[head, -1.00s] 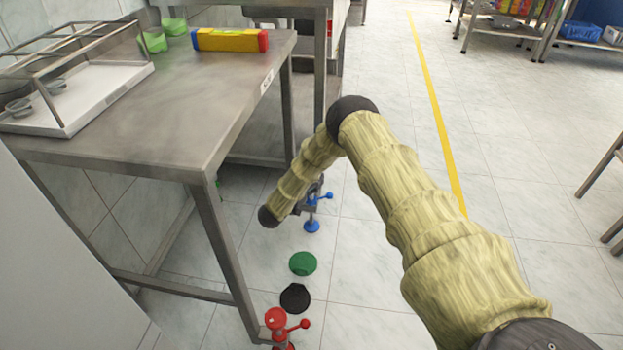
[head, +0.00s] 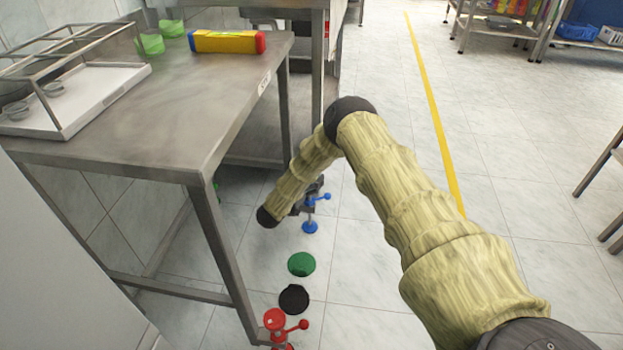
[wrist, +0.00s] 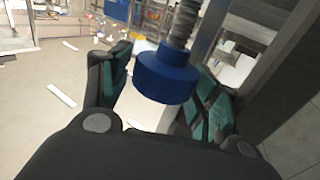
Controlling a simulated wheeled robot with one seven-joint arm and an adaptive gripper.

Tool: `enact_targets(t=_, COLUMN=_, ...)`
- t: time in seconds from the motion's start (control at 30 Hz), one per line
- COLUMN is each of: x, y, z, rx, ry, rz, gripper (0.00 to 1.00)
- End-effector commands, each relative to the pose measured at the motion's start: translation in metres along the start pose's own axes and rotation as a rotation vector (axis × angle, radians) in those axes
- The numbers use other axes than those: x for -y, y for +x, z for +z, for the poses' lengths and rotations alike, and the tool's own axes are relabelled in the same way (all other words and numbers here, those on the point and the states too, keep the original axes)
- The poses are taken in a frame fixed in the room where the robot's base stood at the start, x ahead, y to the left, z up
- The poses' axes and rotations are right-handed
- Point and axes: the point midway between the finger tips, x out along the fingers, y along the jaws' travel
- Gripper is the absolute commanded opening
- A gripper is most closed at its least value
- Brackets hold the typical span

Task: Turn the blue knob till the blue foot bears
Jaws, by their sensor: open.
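In the wrist view the blue knob (wrist: 166,76) is a short blue cylinder on a grey threaded rod. My gripper (wrist: 162,62) is open, with one dark, green-padded finger on each side of the knob. The left finger shows a gap to it; whether the right finger touches is hidden behind the knob. In the head view my gripper is a small dark shape partly behind my arm. Beside it show a blue ball handle (head: 327,196) and, lower, the round blue foot (head: 310,227). I cannot tell whether the foot bears on the floor.
A steel table (head: 190,130) stands at left. A red foot with a ball handle (head: 275,319) is at its near leg. Green (head: 301,264) and black (head: 293,299) discs lie on the floor between.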

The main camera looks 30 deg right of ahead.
Motion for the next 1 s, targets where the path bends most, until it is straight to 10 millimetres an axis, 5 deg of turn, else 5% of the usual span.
enact_targets(t=0.53, x=0.0032, y=-0.0057, z=0.0026, rx=0.008, ry=0.000, rz=-0.044, gripper=0.72)
enact_targets(t=1.0, x=0.0006, y=-0.0030, z=0.0020, rx=0.006, ry=0.001, rz=-0.320, gripper=0.72)
